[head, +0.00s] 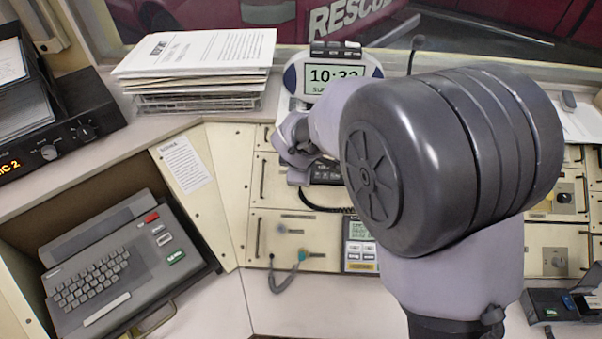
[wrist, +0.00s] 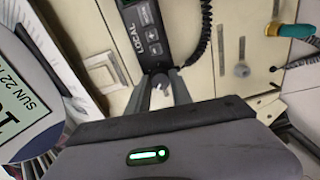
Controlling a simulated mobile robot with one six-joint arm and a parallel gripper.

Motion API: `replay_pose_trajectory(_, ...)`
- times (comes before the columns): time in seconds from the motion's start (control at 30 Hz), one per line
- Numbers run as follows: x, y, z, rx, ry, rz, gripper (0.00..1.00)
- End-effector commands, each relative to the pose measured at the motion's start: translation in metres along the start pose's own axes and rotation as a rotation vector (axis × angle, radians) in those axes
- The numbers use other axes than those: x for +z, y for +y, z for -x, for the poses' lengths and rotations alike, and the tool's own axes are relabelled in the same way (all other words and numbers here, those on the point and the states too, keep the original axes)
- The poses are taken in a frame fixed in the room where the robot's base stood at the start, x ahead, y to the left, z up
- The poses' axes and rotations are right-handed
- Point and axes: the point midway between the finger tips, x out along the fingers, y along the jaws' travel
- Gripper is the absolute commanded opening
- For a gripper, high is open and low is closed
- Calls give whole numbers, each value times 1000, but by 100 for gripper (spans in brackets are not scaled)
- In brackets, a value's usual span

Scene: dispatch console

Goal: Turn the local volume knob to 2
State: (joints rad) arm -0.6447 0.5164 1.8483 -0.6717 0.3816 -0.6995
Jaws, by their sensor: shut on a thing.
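The black unit marked LOCAL (wrist: 143,30) shows in the wrist view, with plus and minus keys and a coiled cord beside it. My gripper (wrist: 160,77) is at the end of this unit, its two grey fingers shut on the local volume knob (wrist: 159,88). Only a small pale part of the knob shows between the fingers. Its pointer and the scale numbers cannot be read. In the head view the LOCAL unit (head: 326,172) is partly covered by my arm, and the fingertips and knob are not clear.
A clock (head: 331,76) stands close behind my gripper. A stack of papers (head: 195,52) in a wire tray is to the left. A grey keyboard unit (head: 110,270) sits lower left. A small keypad with a display (head: 361,245) is on the front panel. A teal-ended cable (head: 301,256) hangs there.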

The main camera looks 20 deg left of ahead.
Motion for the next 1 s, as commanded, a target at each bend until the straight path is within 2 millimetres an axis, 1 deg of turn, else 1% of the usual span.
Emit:
replay_pose_trajectory(0.07, 0, -2, -3, 3, 4, -70, 0)
replay_pose_trajectory(0.6, 1, -2, -4, 14, 31, -571, 0)
replay_pose_trajectory(0.8, 1, -2, -2, 16, 38, -721, 0)
replay_pose_trajectory(1.0, 1, -2, -1, 18, 43, -829, 0)
